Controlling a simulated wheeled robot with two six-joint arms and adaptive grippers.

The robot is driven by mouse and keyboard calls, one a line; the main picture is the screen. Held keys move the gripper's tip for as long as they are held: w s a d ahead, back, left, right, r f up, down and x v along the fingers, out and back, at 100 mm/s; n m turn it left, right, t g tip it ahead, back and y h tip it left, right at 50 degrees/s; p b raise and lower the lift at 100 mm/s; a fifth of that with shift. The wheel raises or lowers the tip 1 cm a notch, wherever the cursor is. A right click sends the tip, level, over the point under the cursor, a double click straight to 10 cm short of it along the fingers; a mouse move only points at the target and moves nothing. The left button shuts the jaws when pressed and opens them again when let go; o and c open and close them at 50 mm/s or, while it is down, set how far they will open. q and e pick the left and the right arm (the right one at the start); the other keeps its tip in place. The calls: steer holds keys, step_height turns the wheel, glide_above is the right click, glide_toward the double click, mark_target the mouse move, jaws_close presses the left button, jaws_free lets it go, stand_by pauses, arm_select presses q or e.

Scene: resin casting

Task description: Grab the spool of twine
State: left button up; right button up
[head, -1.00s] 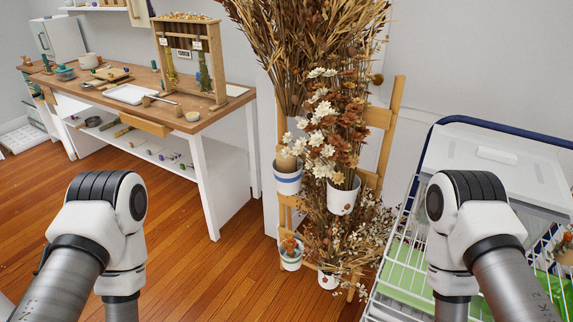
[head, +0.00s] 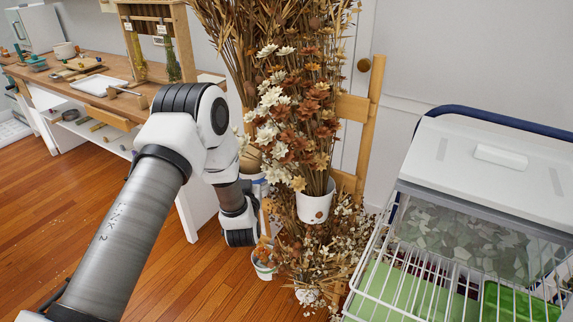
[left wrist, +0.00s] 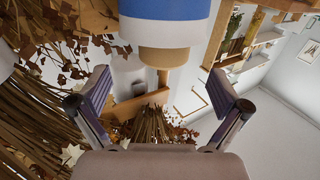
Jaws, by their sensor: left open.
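The spool of twine, a tan cylinder (left wrist: 165,57), shows in the left wrist view against the end of a white pot with a blue band (left wrist: 165,32). That view looks upside down, so the spool appears below the pot. In the head view, the spool (head: 250,161) is a small tan patch on the pot (head: 259,187), partly hidden by my left arm and flowers. My left gripper (left wrist: 160,86) is open and empty. Its two fingers are spread to either side of the spool's line, apart from it. My right gripper is not in view.
Dried flowers in white pots (head: 315,204) crowd a wooden stand (head: 368,125) close to the spool. A white wire cart (head: 395,285) with a lidded bin (head: 490,165) stands at the right. A wooden workbench (head: 95,95) is at the back left.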

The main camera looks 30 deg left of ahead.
mark_target(249, 162)
arm_select(q)
steer(key=shift+w+a+r, duration=0.2)
steer(key=shift+w+a, duration=0.1)
steer(key=shift+a, duration=0.15)
steer(key=shift+w+a+r, duration=0.2)
steer(key=shift+w+a, duration=0.05)
steer(key=shift+a, duration=0.15)
steer(key=p+x, duration=0.1)
steer(key=x, duration=0.4)
steer(key=shift+w, duration=0.25)
steer(key=c, duration=1.2)
